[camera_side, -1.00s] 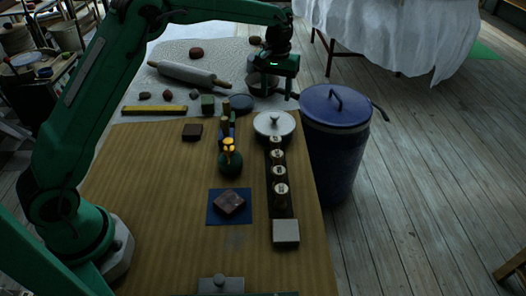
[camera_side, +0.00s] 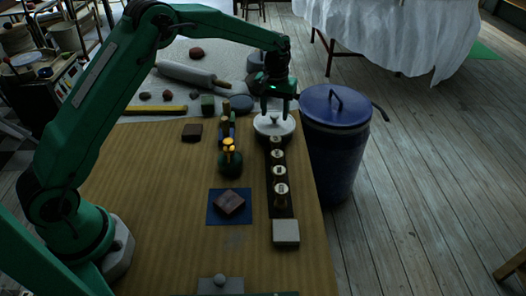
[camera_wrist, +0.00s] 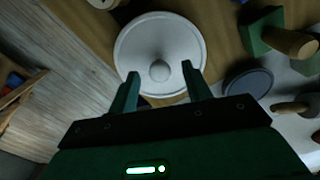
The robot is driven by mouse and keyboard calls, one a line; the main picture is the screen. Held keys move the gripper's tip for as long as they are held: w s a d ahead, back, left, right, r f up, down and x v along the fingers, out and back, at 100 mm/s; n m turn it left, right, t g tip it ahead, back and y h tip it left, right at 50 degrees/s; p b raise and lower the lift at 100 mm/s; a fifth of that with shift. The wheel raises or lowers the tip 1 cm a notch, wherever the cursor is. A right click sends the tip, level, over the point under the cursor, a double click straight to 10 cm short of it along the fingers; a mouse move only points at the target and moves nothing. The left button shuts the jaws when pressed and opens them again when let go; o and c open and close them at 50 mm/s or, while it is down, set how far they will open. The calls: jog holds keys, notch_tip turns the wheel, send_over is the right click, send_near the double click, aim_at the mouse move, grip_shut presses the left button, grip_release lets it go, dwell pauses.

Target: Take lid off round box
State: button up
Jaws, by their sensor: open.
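The round box's white lid (camera_side: 266,126) with a small knob sits near the right edge of the wooden table, just behind the row of labelled jars. In the wrist view the round white lid (camera_wrist: 150,50) lies ahead of the jaws, with its knob (camera_wrist: 160,71) close to the gap between the fingertips. My gripper (camera_side: 275,111) is open and points down over the lid. In the wrist view my gripper (camera_wrist: 160,72) has a finger on each side of the knob's line, apart from it. The box body is mostly hidden beneath the lid.
A row of jars (camera_side: 279,172) stands in front of the lid. A blue lidded bin (camera_side: 336,150) stands close to the right, beyond the table edge. A dark round disc (camera_side: 241,103) and a green block (camera_side: 208,104) lie to the left. The table's left middle is clear.

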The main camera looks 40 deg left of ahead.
aim_at(276, 116)
jog(key=shift+f, duration=0.4)
jog(key=c, duration=1.1)
jog(key=shift+o, duration=0.2)
jog(key=shift+r, duration=0.1)
jog(key=shift+r, duration=0.7)
jog(key=r, duration=0.3)
jog(key=shift+s+d+r, duration=0.1)
jog(key=shift+s+d, duration=0.05)
jog(key=shift+d, duration=0.25)
jog(key=s+d+r, duration=0.6)
jog(key=d, duration=0.3)
jog(key=shift+r, duration=0.15)
